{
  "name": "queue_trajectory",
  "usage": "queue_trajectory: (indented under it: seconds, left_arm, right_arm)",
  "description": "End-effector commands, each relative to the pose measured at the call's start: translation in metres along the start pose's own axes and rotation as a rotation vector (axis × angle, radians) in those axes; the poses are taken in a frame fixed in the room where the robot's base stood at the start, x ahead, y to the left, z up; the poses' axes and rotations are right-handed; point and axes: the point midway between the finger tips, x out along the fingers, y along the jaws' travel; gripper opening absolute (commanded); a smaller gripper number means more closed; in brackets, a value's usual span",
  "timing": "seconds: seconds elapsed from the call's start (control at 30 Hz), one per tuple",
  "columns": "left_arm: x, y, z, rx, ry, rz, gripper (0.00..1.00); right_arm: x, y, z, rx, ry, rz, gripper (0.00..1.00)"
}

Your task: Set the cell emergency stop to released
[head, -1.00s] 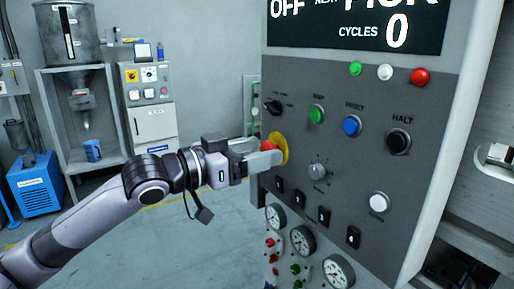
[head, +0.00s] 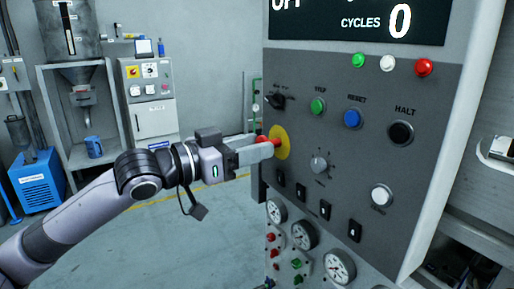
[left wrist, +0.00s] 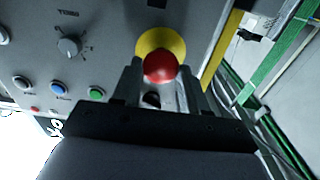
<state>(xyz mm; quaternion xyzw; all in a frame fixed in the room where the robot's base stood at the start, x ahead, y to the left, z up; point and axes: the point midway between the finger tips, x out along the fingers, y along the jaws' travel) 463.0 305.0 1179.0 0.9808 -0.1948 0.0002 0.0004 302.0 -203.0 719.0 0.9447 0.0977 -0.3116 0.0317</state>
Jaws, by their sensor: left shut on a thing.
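The cell emergency stop is a red mushroom button (head: 262,140) in front of a yellow disc (head: 283,143), at the left side of the grey control panel. My left gripper (head: 266,149) reaches it from the left, with its fingers around the red head. The fingers hide part of the head, and a bit of red shows between them and the disc. In the left wrist view the red button (left wrist: 160,68) sits between the two fingers, with the yellow disc (left wrist: 158,41) behind it. My right gripper is not in view.
On the panel near the disc are a black selector (head: 275,101), a green button (head: 318,106), a blue button (head: 352,118) and a grey rotary knob (head: 319,164). Black switches (head: 302,192) and gauges (head: 303,235) lie below. The floor left of the panel is open.

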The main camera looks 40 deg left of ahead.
Motion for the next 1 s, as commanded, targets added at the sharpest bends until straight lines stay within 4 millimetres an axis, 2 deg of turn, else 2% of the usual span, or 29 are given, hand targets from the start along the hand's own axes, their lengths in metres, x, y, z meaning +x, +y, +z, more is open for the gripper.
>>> queue_trajectory:
  seconds: [0.37, 0.4, 0.43, 0.47, 0.77, 1.0]
  left_arm:
    - [-0.003, 0.0, 0.0, 0.001, -0.003, 0.0, 0.0]
    - [-0.003, 0.0, 0.001, 0.001, -0.003, 0.0, 0.52]
    - [-0.003, 0.0, 0.001, 0.001, -0.003, 0.0, 0.62]
    - [-0.003, 0.0, 0.0, 0.001, -0.003, 0.0, 0.68]
    - [-0.003, 0.0, 0.0, 0.001, -0.001, 0.0, 0.68]
    - [-0.013, 0.0, 0.002, 0.0, -0.001, -0.001, 0.68]
  right_arm:
    - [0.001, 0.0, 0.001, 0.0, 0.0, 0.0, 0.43]
    - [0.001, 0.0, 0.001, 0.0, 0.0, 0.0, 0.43]
    - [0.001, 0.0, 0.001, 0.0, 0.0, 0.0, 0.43]
    - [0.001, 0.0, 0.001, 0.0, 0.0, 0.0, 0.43]
    - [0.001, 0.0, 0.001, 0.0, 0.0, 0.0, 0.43]
    - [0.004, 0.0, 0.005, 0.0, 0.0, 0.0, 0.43]
